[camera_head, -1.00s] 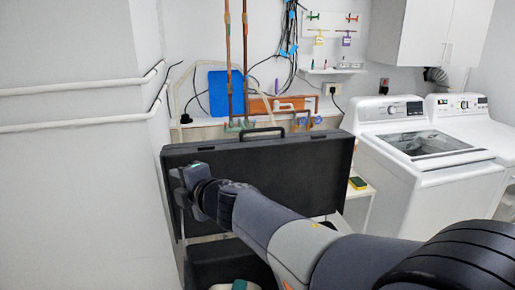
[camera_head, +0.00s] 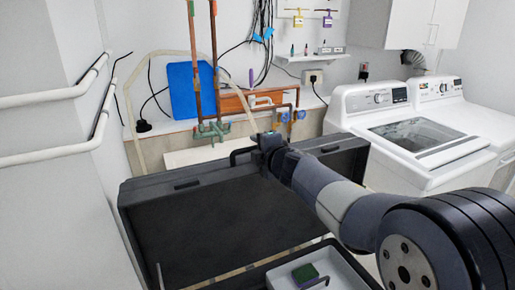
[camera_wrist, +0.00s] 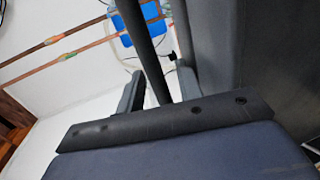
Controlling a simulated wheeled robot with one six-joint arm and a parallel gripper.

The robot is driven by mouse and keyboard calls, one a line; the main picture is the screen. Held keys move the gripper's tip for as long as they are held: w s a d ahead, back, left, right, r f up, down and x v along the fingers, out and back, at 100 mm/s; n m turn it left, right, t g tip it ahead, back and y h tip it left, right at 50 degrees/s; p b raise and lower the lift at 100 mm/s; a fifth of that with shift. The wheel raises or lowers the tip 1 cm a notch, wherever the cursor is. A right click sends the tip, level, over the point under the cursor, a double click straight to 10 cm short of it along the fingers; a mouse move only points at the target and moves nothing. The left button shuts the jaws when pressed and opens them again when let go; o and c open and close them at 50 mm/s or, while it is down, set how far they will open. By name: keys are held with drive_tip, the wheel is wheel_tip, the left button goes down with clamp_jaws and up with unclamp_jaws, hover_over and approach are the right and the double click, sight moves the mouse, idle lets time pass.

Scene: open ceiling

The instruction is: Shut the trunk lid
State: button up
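The trunk is a black case whose lid (camera_head: 215,220) stands open, its dark inner face toward me. A black handle (camera_head: 236,153) rises from the lid's top edge. My gripper (camera_head: 266,144) is at that top edge, right beside the handle and partly in front of it. In the wrist view my gripper's two fingers (camera_wrist: 160,92) are apart, with a thin dark bar, seemingly the handle, passing between them. Gaps show on both sides of the bar. The lid's dark panel seems to fill the right of that view. The trunk's lower part is mostly cut off.
Copper pipes (camera_head: 214,70) and a blue board (camera_head: 190,90) are behind the lid. A washing machine (camera_head: 400,135) stands to the right. White wall rails (camera_head: 50,155) are at the left.

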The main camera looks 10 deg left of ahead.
drive_tip(key=shift+c, duration=0.3)
clamp_jaws()
idle(0.3)
